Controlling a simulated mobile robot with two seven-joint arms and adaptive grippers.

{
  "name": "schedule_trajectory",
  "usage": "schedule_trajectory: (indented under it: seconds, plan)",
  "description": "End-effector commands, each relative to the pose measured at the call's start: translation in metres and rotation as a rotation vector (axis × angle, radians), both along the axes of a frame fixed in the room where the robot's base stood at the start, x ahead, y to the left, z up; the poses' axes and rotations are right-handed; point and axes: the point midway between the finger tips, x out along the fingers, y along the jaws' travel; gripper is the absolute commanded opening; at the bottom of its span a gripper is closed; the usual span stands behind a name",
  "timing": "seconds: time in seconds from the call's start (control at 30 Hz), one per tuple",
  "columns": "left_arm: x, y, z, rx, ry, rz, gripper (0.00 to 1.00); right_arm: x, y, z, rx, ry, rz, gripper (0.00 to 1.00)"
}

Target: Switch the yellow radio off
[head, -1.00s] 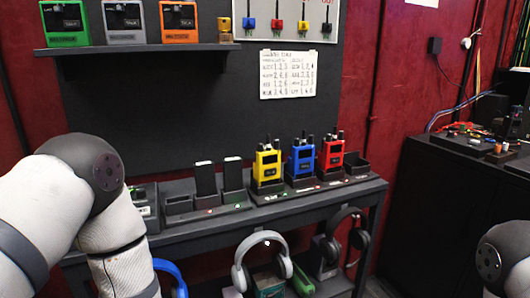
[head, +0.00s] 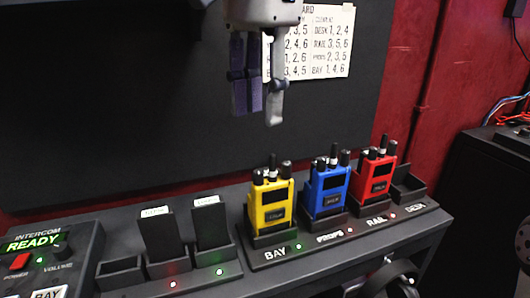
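The yellow radio (head: 271,207) stands upright in its dock over the label "BAY", with a green light beside the label. It has a dark screen, a small front label and black knobs and an antenna on top. My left gripper (head: 258,117) hangs fingers down in the upper middle of the head view, above the yellow radio and apart from it. Its fingers show a narrow gap with nothing between them, so it looks open. My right gripper is not in view.
A blue radio (head: 327,190) and a red radio (head: 374,176) stand docked just right, close together. A dark board (head: 130,100) stands behind the shelf.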

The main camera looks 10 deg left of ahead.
Motion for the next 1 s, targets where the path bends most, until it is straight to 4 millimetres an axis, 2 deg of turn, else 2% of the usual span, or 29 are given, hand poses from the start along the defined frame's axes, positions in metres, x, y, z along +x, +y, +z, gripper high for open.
schedule_trajectory:
  seconds: [0.2, 0.4, 0.73, 0.77, 0.9, 1.0]
  plan:
    - [-0.001, 0.001, -0.055, 0.000, 0.002, -0.001, 0.33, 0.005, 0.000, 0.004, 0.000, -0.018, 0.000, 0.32]
    - [0.001, 0.002, -0.090, 0.000, 0.001, 0.000, 0.33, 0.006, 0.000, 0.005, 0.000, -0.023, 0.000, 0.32]
    - [0.001, 0.002, -0.097, -0.001, -0.001, 0.001, 0.33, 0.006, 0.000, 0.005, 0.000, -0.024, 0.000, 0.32]
    - [0.001, 0.002, -0.097, -0.001, -0.001, 0.001, 0.29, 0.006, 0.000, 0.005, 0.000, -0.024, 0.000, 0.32]
    - [0.001, 0.002, -0.097, -0.001, -0.001, 0.001, 0.00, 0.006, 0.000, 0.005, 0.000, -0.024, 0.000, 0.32]
    - [0.001, 0.002, -0.097, -0.001, -0.001, 0.001, 0.00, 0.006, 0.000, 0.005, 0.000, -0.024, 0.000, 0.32]
